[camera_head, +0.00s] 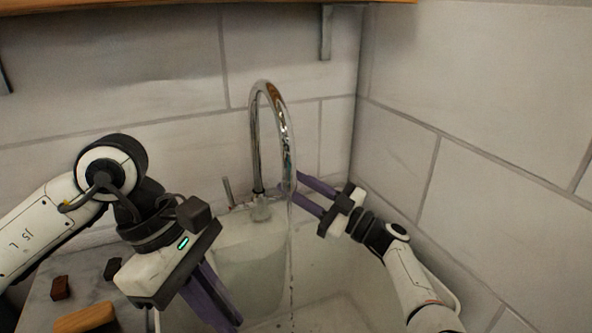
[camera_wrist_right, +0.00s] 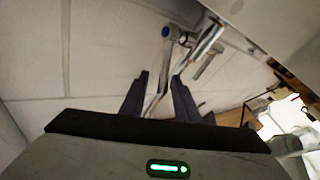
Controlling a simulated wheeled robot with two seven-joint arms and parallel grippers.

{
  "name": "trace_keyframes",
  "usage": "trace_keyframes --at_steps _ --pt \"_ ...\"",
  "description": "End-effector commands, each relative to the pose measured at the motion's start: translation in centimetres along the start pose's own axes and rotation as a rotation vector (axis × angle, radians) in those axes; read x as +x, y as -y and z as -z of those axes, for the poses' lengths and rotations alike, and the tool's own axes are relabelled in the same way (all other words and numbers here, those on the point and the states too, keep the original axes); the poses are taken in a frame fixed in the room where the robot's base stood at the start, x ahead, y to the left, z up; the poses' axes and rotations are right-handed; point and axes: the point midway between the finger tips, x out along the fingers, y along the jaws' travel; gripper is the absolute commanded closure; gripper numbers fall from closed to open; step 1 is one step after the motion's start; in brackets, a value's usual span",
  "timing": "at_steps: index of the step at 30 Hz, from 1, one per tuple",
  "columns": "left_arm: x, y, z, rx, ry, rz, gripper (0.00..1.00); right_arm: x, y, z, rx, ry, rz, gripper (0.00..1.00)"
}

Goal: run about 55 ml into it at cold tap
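The chrome gooseneck tap (camera_head: 256,140) stands at the sink, and a thin stream of water (camera_head: 291,250) falls from its spout. A blue-marked chrome end (camera_wrist_right: 168,32) of the tap shows in the right wrist view. My right gripper (camera_head: 290,190) reaches in from the right behind the spout. Its purple fingers are apart, also in the right wrist view (camera_wrist_right: 160,80), with chrome tap parts beyond and between them. My left gripper (camera_head: 225,328) points down at the lower left. Its fingertips run to the frame's bottom edge, so any vessel there is hidden.
The pale sink (camera_head: 335,312) lies below the spout. Tiled walls (camera_head: 480,150) meet in a corner behind and to the right. A wooden block (camera_head: 87,319) and small dark blocks (camera_head: 62,288) lie on the grey counter at the lower left. A wooden shelf (camera_head: 200,5) hangs above.

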Motion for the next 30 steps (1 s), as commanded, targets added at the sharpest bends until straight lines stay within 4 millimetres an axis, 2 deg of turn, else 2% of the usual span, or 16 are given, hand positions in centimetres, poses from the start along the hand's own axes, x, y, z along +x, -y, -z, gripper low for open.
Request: trace_keyframes --at_steps 12,15,19,27,30 --pt "0.0 0.0 0.0 0.001 0.001 -0.001 1.00 1.9 -2.2 6.5 -0.004 -0.003 -0.001 0.71" --pt "0.0 0.0 0.0 0.001 0.001 -0.001 1.00 2.2 -2.7 7.6 -0.003 -0.001 -0.001 0.71" --pt "0.0 0.0 0.0 0.001 0.001 -0.001 1.00 2.4 -2.9 8.3 -0.001 -0.001 -0.001 0.71" --pt "0.0 0.0 0.0 0.001 0.001 -0.001 1.00 2.5 -2.9 8.4 0.001 -0.001 0.000 0.71" --pt "0.0 0.0 0.0 0.001 0.001 -0.001 1.00 2.4 -2.9 8.3 0.001 0.006 0.002 0.88"
